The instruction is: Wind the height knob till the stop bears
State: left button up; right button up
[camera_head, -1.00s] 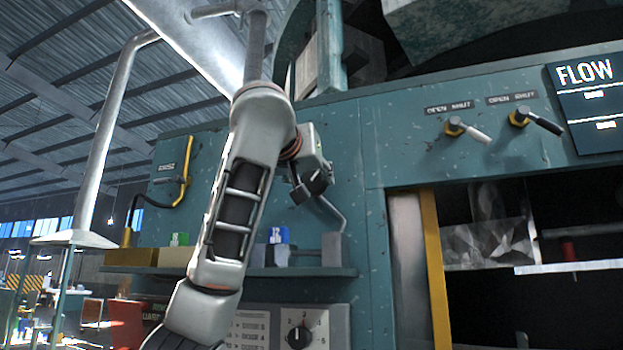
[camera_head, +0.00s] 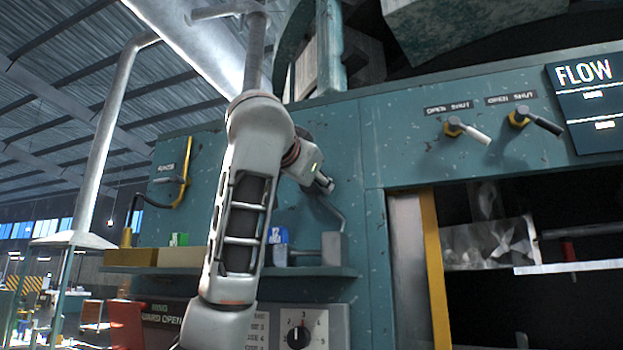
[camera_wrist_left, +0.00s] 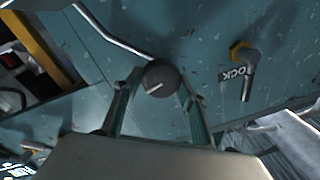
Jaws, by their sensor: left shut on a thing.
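In the left wrist view a dark round knob (camera_wrist_left: 161,75) with a white pointer line sits between the tips of my left gripper (camera_wrist_left: 160,88). The fingers touch it from both sides, shut on it. It is on the teal machine face; I take it for the height knob. In the head view my left gripper (camera_head: 323,183) is against the machine front, above the shelf, and the knob is hidden there. I cannot make out the stop. My right gripper is in neither view.
A lever marked LOCK (camera_wrist_left: 247,75) stands beside the knob. A bent metal rod (camera_head: 333,215) passes close to the gripper. Below are a shelf (camera_head: 335,271) with small blocks and a dial (camera_head: 299,337). Two OPEN/SHUT levers (camera_head: 467,130) are at right.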

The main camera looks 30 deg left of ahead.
pick_arm(q)
jog(key=shift+m, duration=0.5)
jog(key=o, duration=1.1)
jog(key=v, duration=1.2)
jog(key=shift+o, duration=0.2)
jog(key=shift+a, duration=0.1)
